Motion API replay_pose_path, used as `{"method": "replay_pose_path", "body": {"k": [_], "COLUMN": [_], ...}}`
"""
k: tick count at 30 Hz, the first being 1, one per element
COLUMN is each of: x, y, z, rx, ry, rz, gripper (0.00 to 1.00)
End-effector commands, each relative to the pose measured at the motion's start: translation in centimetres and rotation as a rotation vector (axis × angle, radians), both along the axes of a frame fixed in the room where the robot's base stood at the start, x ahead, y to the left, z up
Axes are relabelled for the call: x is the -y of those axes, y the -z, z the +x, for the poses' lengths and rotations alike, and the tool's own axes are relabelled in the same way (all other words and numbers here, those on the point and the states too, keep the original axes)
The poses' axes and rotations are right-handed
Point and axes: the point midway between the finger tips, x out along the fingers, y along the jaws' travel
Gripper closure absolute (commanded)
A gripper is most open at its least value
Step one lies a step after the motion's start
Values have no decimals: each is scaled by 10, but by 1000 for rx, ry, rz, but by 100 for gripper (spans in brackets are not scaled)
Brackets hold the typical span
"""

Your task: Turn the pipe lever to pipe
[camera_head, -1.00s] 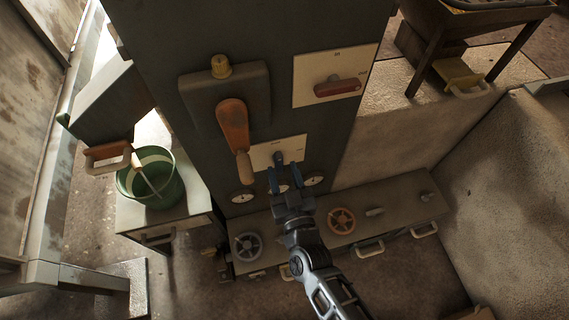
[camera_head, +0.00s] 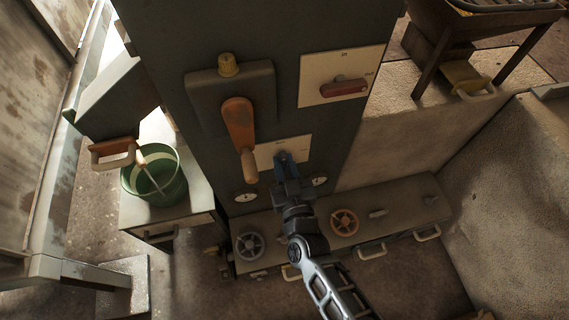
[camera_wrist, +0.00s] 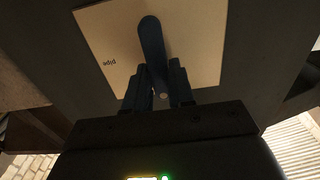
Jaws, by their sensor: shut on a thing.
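The pipe lever (camera_wrist: 151,40) is a dark blue handle on a cream plate (camera_wrist: 203,45) fixed to the dark cabinet. In the wrist view the plate carries the word "pipe" at its left. My gripper (camera_wrist: 161,92) is shut on the lower end of the lever, one finger on each side. In the head view my gripper (camera_head: 286,172) covers most of the lever, and the cream plate (camera_head: 267,152) shows around it.
An orange crank handle (camera_head: 238,123) hangs just left of the plate. A red switch (camera_head: 343,88) on another plate is above right. Below is a ledge with a grey wheel (camera_head: 249,246) and an orange wheel (camera_head: 344,222). A green bucket (camera_head: 158,178) stands left.

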Motion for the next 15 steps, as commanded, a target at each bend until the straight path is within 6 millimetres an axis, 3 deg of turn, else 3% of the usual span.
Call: {"method": "replay_pose_path", "body": {"k": [15], "x": [1], "y": [1], "z": [0], "rx": [-22], "ry": [0], "rz": [75], "gripper": [100]}}
